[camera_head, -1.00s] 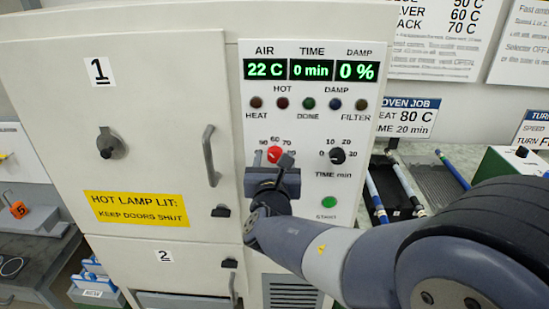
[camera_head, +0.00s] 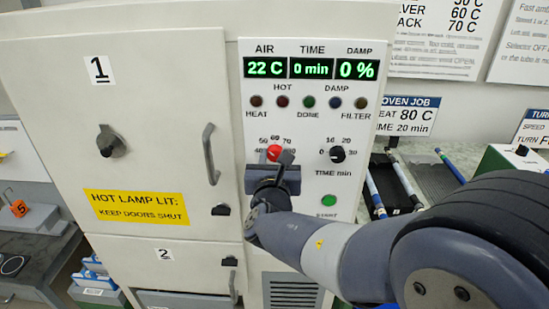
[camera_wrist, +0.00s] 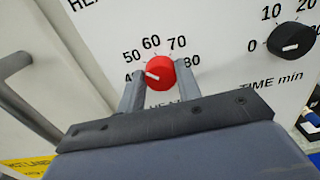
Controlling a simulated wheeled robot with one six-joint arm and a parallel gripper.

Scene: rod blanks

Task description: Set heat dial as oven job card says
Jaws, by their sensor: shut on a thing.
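The red heat dial (camera_head: 274,153) is on the oven's control panel (camera_head: 310,215). It also shows in the wrist view (camera_wrist: 160,70), with its white mark pointing left towards the partly hidden 40. The scale's 50, 60, 70 and 80 are readable. My gripper (camera_wrist: 160,82) is shut on the dial, one finger on each side. In the head view my gripper (camera_head: 278,163) comes from below and hides the dial's lower part. The oven job card (camera_head: 406,116) reads heat 80 C, time 20 min.
The black time dial (camera_head: 337,154) sits right of the heat dial, its mark near 0. The green start button (camera_head: 329,200) is below it. Displays (camera_head: 311,68) read 22 C, 0 min and 0 %. A door handle (camera_head: 209,155) sticks out on the left.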

